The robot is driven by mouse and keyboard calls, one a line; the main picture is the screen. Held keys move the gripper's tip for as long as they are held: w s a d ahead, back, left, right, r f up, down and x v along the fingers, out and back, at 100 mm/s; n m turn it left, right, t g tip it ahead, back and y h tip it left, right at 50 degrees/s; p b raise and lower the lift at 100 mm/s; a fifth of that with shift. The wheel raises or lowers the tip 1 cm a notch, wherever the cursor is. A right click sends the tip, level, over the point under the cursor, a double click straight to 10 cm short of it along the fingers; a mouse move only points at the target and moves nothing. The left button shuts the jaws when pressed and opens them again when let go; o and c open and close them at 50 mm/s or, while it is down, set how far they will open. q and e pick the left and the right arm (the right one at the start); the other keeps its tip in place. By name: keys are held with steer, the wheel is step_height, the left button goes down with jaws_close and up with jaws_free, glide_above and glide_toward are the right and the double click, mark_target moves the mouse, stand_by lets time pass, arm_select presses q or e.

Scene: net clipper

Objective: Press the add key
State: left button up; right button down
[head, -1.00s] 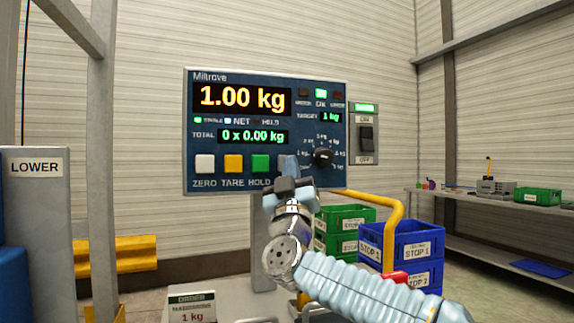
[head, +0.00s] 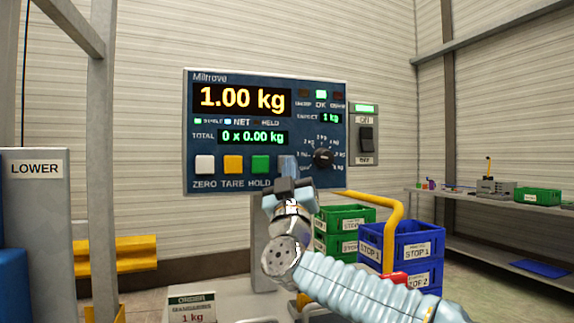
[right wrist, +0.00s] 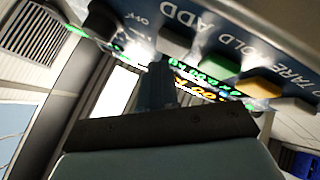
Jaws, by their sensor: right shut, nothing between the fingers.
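The blue Miltrove scale panel (head: 240,112) shows 1.00 kg on its main display and a total of 0 x 0.00 kg. A white, a yellow and a green key (head: 261,163) sit in a row, with ZERO, TARE and HOLD printed below. My right gripper (head: 287,170) is shut and empty, pointing up at the panel just right of the green key. It mostly covers the fourth place in the row. In the right wrist view, the grey add key (right wrist: 175,42) is beside the word ADD, close to my fingertips (right wrist: 159,70); contact cannot be told. My left gripper is not in view.
A selector knob (head: 323,157) and an on/off switch (head: 366,139) are right of the keys. Green crates (head: 343,213) and blue crates (head: 401,245) stand behind my right arm. An order sign (head: 192,302) is low in front. A grey post stands left.

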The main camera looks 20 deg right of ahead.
steer(key=shift+w, duration=0.3)
steer(key=shift+w+p, duration=0.3)
steer(key=shift+w, duration=0.05)
stand_by(0.5)
steer(key=shift+s, duration=0.15)
steer(key=shift+s+b, duration=0.55)
steer(key=shift+s, duration=0.1)
steer(key=s+b, duration=0.2)
steer(key=s, duration=0.3)
steer(key=shift+d, duration=0.1)
stand_by(0.4)
stand_by(0.6)
